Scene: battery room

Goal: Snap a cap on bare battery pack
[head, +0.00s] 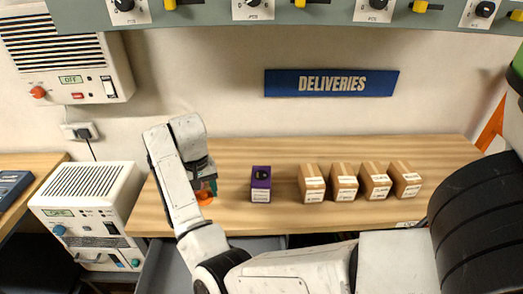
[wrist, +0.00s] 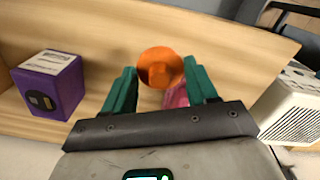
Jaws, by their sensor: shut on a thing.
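A purple battery pack (head: 261,185) stands upright on the wooden bench, with a dark patch on its top. In the wrist view the pack (wrist: 50,85) is at the left, and the dark patch carries small pale marks. My gripper (head: 207,188) is over the bench to the left of the pack and apart from it.
Several cardboard boxes (head: 345,183) stand in a row right of the pack. A blue DELIVERIES sign (head: 331,83) hangs on the wall behind. A white vented unit (head: 85,205) stands at the bench's left end. The bench between gripper and pack looks clear.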

